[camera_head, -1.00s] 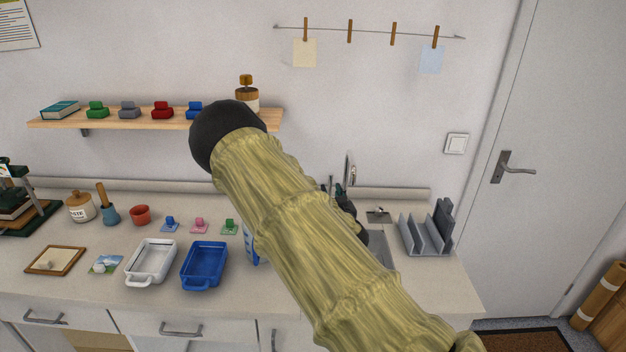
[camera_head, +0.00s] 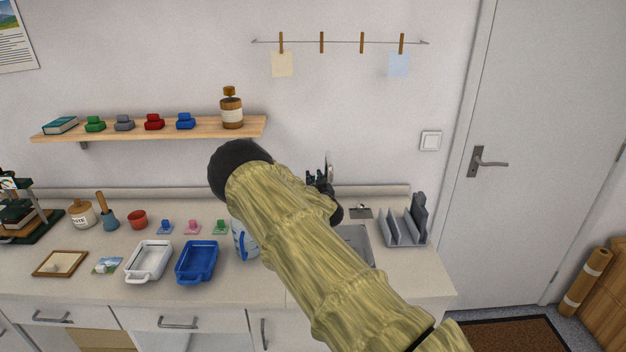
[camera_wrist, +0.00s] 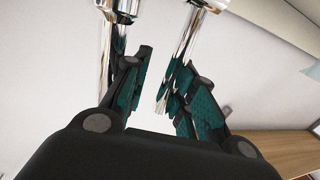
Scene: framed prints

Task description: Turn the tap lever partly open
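The chrome tap (camera_head: 329,168) stands behind the sink, mostly hidden by my gripper and arm. In the wrist view, a polished chrome bar (camera_wrist: 186,45) slants down between my fingers, close to the right one. A second chrome part (camera_wrist: 107,35) with a collar stands at upper left, beyond the left finger. I cannot tell for certain which part is the lever. My gripper (camera_wrist: 163,62) is open, with a gap between its teal-padded fingers. I cannot tell whether a finger touches the chrome. In the head view, my gripper (camera_head: 318,181) is at the tap.
The sink (camera_head: 355,243) is below my gripper, with a grey rack (camera_head: 403,228) at its right. A blue-and-white container (camera_head: 243,240) stands beside my arm. Blue (camera_head: 197,262) and white trays (camera_head: 149,262) lie further left. The shelf (camera_head: 150,129) holds a brown bottle (camera_head: 231,108).

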